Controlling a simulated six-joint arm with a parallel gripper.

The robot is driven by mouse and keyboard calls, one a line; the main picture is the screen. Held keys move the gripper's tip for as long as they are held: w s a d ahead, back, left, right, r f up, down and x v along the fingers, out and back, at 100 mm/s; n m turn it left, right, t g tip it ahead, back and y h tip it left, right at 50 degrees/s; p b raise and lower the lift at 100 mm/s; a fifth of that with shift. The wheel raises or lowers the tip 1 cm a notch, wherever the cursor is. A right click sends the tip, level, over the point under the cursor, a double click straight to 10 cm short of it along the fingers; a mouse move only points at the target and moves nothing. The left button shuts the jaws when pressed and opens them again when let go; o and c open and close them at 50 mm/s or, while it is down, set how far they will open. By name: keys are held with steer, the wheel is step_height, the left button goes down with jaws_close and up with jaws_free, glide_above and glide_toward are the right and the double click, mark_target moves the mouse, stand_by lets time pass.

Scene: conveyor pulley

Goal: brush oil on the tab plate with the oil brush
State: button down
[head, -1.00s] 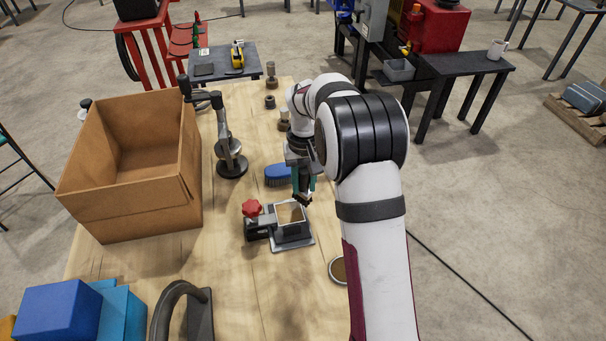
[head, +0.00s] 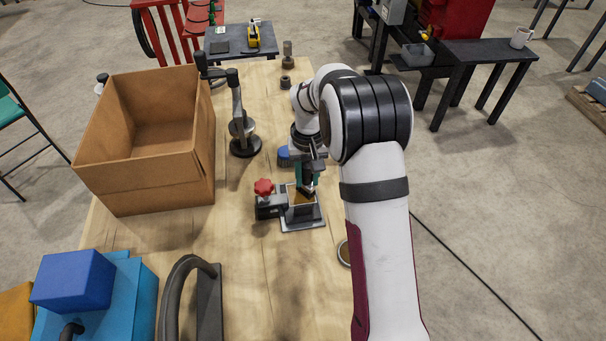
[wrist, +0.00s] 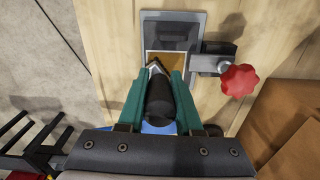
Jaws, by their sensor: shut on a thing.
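The oil brush (wrist: 159,97) is dark and is held between the green fingers of my gripper (wrist: 158,80). In the head view, my gripper (head: 307,178) points down over the tab plate, with the brush (head: 305,192) below it. The tab plate (wrist: 172,62) has an orange-brown face with a pale border and sits on a grey metal base. The brush's tip lies over the plate's near-left part in the wrist view; I cannot tell whether it touches. The tab plate (head: 293,199) is partly hidden by the brush in the head view.
A clamp with a red knob (head: 264,187) stands beside the plate. A blue scrub brush (head: 284,155) lies just behind my gripper. A round tin (head: 343,253) is partly hidden by my arm. A cardboard box (head: 150,180) stands left; bare wood lies in front of the plate.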

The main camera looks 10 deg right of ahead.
steer(key=shift+d, duration=1.25)
steer(key=shift+s, duration=0.4)
steer(key=shift+a, duration=1.95)
step_height(320, 180, up, 8)
